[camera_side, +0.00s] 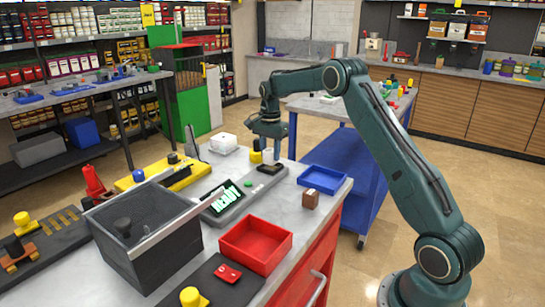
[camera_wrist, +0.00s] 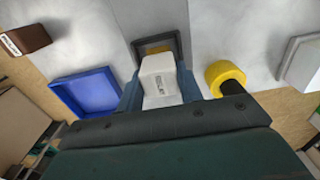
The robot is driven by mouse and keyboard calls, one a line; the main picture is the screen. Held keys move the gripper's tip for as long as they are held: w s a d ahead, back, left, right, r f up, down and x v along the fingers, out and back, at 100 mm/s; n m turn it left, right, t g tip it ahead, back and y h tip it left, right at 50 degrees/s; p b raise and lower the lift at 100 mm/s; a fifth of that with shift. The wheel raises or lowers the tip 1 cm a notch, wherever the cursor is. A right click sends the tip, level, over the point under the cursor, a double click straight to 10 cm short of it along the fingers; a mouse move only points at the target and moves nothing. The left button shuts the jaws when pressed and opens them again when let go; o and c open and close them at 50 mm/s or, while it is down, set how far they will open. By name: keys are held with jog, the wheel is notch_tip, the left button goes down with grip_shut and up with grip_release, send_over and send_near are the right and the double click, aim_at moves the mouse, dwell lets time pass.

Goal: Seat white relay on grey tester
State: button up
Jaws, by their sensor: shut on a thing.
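In the side view my gripper (camera_side: 268,150) points down over the right end of the grey tester (camera_side: 250,187), which has a lit green screen. The dark square socket (camera_side: 270,168) is just below the fingers. In the wrist view the socket frame (camera_wrist: 180,43) shows just beyond the relay, which covers part of it. I cannot tell whether the relay touches the socket.
A yellow-and-black part (camera_wrist: 226,76) stands close beside my gripper. A blue tray (camera_side: 325,179) and a brown block (camera_side: 311,199) are to the right. A white box (camera_side: 223,143) is behind. A red tray (camera_side: 257,243) and a grey bin (camera_side: 150,245) stand in front.

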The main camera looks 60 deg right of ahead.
jog(key=shift+f, duration=1)
dwell(1.4)
jog(key=o, duration=1.1)
jog(key=shift+c, duration=0.2)
jog(key=shift+r, duration=0.1)
jog(key=shift+r, duration=4.4)
jog(key=shift+r, duration=0.1)
